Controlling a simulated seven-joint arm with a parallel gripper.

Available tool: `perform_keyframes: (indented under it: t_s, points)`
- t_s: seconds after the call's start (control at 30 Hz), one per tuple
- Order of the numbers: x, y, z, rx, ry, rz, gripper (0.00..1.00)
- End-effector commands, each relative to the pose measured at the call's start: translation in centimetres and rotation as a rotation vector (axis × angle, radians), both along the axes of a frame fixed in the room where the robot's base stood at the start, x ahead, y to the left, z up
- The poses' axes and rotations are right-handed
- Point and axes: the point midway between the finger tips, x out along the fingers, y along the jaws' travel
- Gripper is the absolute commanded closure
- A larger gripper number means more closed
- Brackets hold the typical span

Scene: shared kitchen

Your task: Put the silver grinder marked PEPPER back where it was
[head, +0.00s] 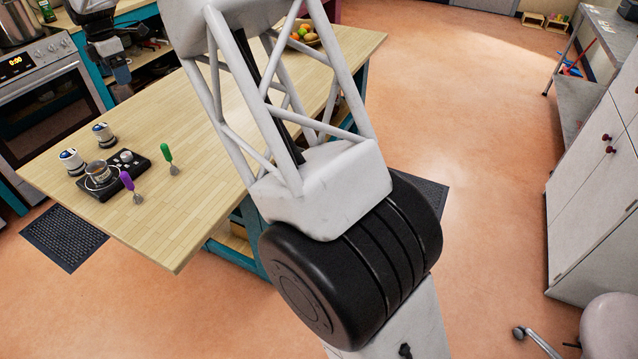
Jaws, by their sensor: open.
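I cannot pick out the silver grinder marked PEPPER for certain, as no lettering is readable. Two short white-and-dark pieces with silvery parts, one nearer (71,162) and one farther (103,135), stand at the left side of the wooden counter (200,215). My gripper (122,86) is small and dark at the upper left, above the counter's far left edge and apart from both pieces. It is open, and I see nothing held in it. My large white arm link hides part of the counter.
A purple-handled whisk (131,187) and a green-handled whisk (170,159) are close by. A fruit bowl (305,38) is farther back. The stove (40,75) stands left. The counter's near middle is clear.

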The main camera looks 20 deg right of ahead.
Motion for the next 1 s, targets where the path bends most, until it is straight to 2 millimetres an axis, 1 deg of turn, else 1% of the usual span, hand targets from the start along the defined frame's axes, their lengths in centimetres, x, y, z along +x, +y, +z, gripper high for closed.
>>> perform_keyframes:
  t_s: [0.03,0.27,0.4,0.67,0.8,1.0]
  points:
    - [-0.8,-1.5,0.9,0.003,-0.004,-0.039,0.22]
    - [-4.2,-7.1,3.8,0.016,-0.019,-0.223,0.22]
    - [-6.6,-10.3,5.2,0.024,-0.027,-0.335,0.22]
    - [-11.5,-16.1,7.3,0.043,-0.041,-0.541,0.22]
    - [-14.4,-19.0,8.2,0.052,-0.049,-0.654,0.22]
    - [-18.8,-23.0,9.4,0.073,-0.064,-0.813,0.22]
